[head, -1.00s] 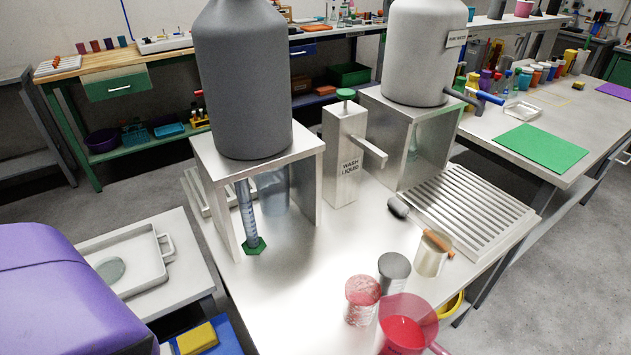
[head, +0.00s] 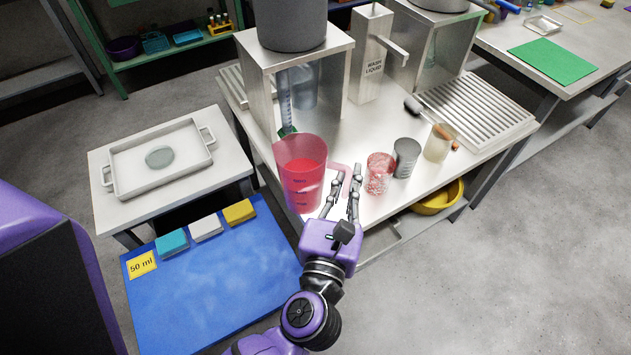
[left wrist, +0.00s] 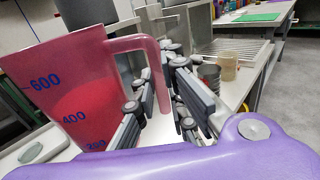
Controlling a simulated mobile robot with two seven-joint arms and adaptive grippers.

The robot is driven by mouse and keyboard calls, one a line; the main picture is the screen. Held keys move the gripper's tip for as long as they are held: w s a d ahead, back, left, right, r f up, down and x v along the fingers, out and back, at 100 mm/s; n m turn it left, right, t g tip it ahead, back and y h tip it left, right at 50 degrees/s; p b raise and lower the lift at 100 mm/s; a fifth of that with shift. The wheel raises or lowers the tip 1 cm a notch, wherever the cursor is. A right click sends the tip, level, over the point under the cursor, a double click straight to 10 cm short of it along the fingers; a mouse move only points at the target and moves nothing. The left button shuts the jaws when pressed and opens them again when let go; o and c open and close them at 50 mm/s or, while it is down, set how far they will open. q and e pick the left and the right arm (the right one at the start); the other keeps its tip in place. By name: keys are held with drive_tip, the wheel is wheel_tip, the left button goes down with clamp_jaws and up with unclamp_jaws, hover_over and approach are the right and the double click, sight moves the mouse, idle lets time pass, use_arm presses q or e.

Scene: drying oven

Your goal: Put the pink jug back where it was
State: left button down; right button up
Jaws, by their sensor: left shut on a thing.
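The pink jug (head: 302,180) is translucent, with red liquid inside, and upright by the left front of the steel table (head: 385,130). My left gripper (head: 347,180) is shut on its handle, at the jug's right. In the left wrist view the jug (left wrist: 68,95) fills the left side, with blue marks such as 600 and 400. Its handle (left wrist: 128,45) reaches to my left gripper's fingers (left wrist: 166,88). I cannot tell whether the jug's base touches the table. My right gripper is not in view.
A red-filled beaker (head: 379,175), a grey can (head: 406,157) and a pale beaker (head: 439,143) stand right of my gripper. Behind the jug is a steel stand (head: 262,95) with a measuring cylinder (head: 285,100). A blue mat (head: 205,290) lies in front left.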

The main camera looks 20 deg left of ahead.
use_arm(q)
drive_tip(key=w+f+b, duration=0.1)
drive_tip(key=w+f, duration=0.3)
drive_tip(key=w+a+f+b, duration=0.1)
drive_tip(key=w+f, duration=0.3)
drive_tip(key=w, duration=0.1)
drive_tip(key=w+a+f+b, duration=0.1)
drive_tip(key=w+f, duration=0.3)
drive_tip(key=shift+w+a+f, duration=0.15)
drive_tip(key=shift+w+f, duration=0.1)
drive_tip(key=shift+f, duration=0.15)
drive_tip(key=shift+r, duration=0.1)
drive_tip(key=c, duration=2.3)
unclamp_jaws()
drive_tip(key=shift+f+b, duration=0.35)
drive_tip(key=o, duration=0.5)
drive_tip(key=shift+r, duration=0.1)
